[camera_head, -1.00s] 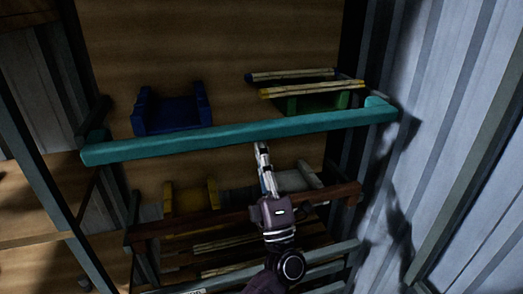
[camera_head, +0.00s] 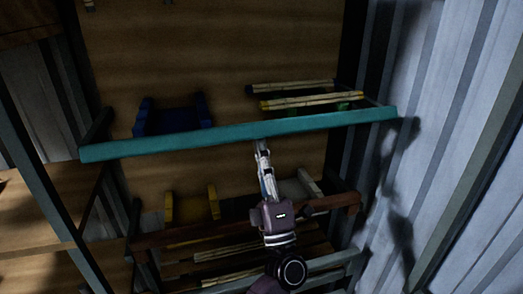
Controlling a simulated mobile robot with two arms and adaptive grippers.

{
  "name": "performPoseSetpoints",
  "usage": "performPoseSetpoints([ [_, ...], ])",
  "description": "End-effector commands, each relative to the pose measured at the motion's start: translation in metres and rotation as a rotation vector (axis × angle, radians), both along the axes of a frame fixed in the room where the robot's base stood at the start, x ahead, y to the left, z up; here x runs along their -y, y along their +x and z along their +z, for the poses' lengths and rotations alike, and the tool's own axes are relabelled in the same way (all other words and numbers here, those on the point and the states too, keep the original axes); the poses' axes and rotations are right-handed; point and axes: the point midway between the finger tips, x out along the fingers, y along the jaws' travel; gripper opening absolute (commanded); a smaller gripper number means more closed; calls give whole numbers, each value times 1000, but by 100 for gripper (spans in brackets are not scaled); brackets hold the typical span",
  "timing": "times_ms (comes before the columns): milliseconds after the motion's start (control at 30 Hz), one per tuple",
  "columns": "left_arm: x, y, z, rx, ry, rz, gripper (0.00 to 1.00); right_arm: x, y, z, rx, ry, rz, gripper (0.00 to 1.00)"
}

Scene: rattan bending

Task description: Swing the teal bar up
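The teal bar (camera_head: 190,141) spans the middle of the head view, its left end a little lower than its right. My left gripper (camera_head: 262,147) points up from below, its tips at or just under the bar's lower edge near the middle. I cannot tell whether they touch it. The fingers look narrow from this angle, so their opening is unclear. No part of the bar is seen between them. My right gripper is not in view.
Blue supports (camera_head: 172,116) and light rods with yellow ends (camera_head: 312,99) are behind the bar. Below are a yellow holder (camera_head: 192,205), a brown rail (camera_head: 185,236) and more rods. Corrugated wall (camera_head: 455,130) stands at right, wooden shelves (camera_head: 35,210) at left.

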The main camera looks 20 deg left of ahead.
Motion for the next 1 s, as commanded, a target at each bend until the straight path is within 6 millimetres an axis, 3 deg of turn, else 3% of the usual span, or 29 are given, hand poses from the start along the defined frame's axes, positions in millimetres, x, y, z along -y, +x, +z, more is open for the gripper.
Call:
performPoseSetpoints([
  [1000, 4, -4, 19, 2, 1, 1, 0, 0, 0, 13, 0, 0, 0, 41],
])
